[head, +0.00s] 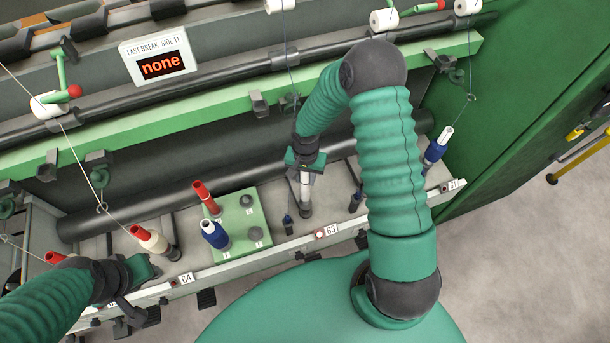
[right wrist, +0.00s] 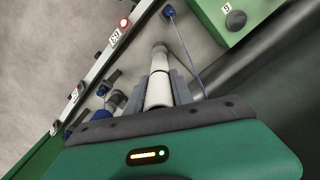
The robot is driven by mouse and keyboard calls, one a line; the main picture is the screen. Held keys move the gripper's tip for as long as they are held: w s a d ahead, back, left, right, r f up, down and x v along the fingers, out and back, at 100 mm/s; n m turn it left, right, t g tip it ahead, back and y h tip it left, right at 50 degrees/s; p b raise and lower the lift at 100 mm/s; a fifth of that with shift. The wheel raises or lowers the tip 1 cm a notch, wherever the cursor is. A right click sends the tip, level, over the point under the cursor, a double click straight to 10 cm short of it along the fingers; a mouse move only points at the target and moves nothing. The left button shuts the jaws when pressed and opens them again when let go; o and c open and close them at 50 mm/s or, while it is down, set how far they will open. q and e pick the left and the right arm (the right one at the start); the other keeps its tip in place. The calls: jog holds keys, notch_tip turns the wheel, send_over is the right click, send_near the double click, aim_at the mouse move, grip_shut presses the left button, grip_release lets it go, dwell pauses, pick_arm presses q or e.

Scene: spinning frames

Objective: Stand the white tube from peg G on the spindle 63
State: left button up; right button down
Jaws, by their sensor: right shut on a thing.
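My right gripper (head: 304,165) is shut on the white tube (head: 305,182), which points down at the rail near the number 63 plate (head: 326,232). A grey base (head: 305,210) shows right under the tube. I cannot tell whether the tube is around spindle 63 or just above it. In the right wrist view the tube (right wrist: 159,88) lies between the jaws. The green peg board (head: 233,246) holds a red tube (head: 206,199) and a blue tube (head: 214,235); two other pegs are bare. My left gripper (head: 135,285) is at lower left; its jaws are unclear.
A cream tube with a red top (head: 150,239) stands near plate 64 (head: 186,279). A blue and white tube (head: 437,149) stands near the right end. Small blue-topped parts (head: 288,222) flank the held tube. Threads run down from above. A green rail (head: 230,110) crosses behind.

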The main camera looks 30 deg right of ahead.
jog(key=shift+d+f+b, duration=0.1)
jog(key=shift+f+b, duration=0.8)
jog(key=shift+f, duration=0.5)
jog(key=shift+f+b, duration=0.45)
jog(key=shift+f, duration=0.45)
jog(key=shift+s, duration=0.1)
jog(key=c, duration=1.5)
grip_release()
jog(key=o, duration=0.5)
notch_tip(320, 180, up, 17)
jog(key=shift+f+b, duration=0.1)
jog(key=shift+b, duration=0.35)
